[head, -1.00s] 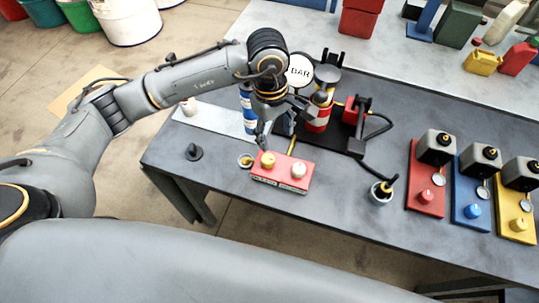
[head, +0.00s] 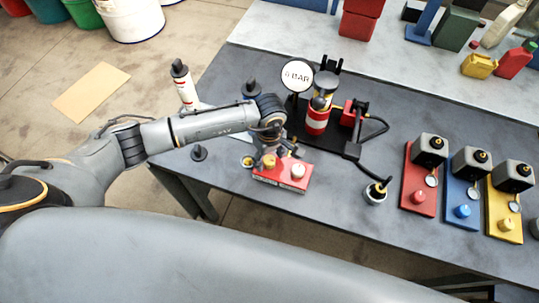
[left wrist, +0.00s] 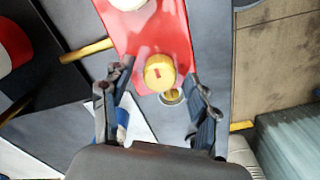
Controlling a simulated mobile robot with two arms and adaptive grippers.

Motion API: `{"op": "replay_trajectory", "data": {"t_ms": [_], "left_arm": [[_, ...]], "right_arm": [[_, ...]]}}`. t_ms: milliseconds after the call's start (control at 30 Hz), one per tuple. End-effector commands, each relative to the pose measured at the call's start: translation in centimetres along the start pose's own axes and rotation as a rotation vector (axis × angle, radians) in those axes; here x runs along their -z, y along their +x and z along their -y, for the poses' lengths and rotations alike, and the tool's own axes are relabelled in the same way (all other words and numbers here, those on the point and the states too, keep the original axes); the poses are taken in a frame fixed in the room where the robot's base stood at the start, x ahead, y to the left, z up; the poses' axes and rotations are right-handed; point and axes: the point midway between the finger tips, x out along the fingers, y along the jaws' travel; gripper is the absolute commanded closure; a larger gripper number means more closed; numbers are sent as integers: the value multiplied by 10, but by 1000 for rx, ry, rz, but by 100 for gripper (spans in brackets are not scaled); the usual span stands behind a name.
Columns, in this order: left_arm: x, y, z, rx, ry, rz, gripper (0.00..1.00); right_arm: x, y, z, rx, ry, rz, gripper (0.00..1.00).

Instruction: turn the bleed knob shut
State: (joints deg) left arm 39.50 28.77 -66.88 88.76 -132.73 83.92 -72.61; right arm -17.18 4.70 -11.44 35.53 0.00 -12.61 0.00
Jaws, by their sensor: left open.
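A red block (head: 292,184) on the bench carries a yellow knob (head: 269,161) and a white knob (head: 298,171). Which one is the bleed knob is not labelled legibly. In the left wrist view the yellow knob (left wrist: 159,72) has a small red mark on top and the white knob (left wrist: 126,3) is cut off by the upper edge. My left gripper (head: 276,154) is over the yellow-knob end of the block. In the left wrist view its open fingers (left wrist: 156,92) lie either side of and a little below the yellow knob, apart from it. My right gripper is not in view.
Behind are a round BAR gauge (head: 297,76) and a red-and-white cylinder (head: 317,119). A hose nozzle sits in a grey cup (head: 376,194) at right. Bench front right of the block is clear.

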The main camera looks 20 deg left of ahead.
Motion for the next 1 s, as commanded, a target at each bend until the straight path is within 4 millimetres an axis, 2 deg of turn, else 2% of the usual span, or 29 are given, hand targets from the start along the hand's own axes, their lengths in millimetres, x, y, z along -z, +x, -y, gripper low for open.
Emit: {"op": "replay_trajectory", "data": {"t_ms": [300, 367, 567, 600, 1000], "left_arm": [[0, 4, 0, 0, 0, 0, 40], [0, 4, 0, 0, 0, 0, 51], [0, 3, 0, 0, 0, 0, 91], [0, 3, 0, 0, 0, 0, 95], [0, 5, 0, -1, -78, 0, 95]], "right_arm": [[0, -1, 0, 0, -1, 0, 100], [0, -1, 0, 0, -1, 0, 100], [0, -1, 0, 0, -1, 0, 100], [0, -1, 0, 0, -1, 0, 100], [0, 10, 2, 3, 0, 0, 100]]}}
